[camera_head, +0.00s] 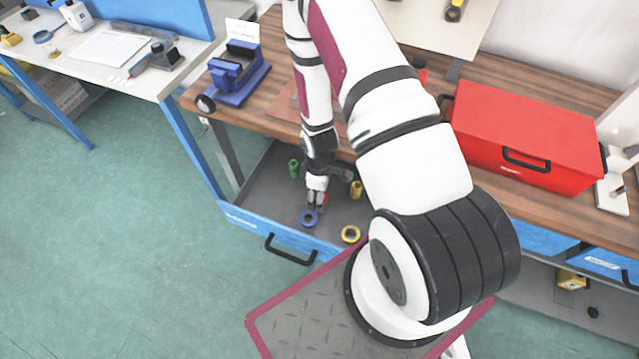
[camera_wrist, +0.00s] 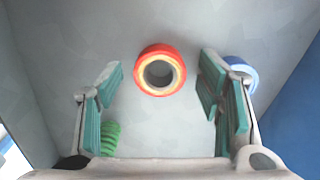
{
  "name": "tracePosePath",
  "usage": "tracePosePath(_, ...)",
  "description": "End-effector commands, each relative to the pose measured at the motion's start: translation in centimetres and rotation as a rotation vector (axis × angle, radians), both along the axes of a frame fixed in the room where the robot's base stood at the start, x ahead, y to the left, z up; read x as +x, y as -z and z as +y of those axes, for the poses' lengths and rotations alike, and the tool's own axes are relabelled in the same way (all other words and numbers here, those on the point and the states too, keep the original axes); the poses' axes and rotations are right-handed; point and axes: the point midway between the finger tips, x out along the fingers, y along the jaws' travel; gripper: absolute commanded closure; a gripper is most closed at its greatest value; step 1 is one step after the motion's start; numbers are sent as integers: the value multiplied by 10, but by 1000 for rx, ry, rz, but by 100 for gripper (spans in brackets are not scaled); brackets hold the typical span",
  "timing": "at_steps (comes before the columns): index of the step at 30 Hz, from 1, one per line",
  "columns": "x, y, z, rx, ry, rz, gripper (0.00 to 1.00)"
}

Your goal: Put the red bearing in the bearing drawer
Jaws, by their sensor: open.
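The red bearing (camera_wrist: 142,72), a ring with a yellow inner band, shows in the wrist view against the grey drawer floor, in line with the gap between my fingers. The open bearing drawer (camera_head: 240,219) has a grey floor and a blue front with a black handle. My gripper (camera_head: 317,201) points down into this drawer and is open. In the wrist view its green-padded fingers (camera_wrist: 160,82) stand left and right of the red bearing, apart from it. In the head view the gripper mostly hides the bearing. I cannot tell whether it touches the floor.
A blue bearing (camera_head: 308,218) lies close to my gripper. A red toolbox (camera_head: 520,125) and blue vise (camera_head: 238,75) stand on the wooden bench above.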

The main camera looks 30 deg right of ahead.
Motion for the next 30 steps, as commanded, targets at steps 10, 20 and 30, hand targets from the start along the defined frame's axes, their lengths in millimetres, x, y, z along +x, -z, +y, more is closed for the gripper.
tracePosePath(10, 1, -56, 0, -2, 0, -4, 39)
tracePosePath(20, 1, -105, 0, 0, -1, -3, 39)
tracePosePath(30, 11, -141, 0, -12, 28, -26, 39)
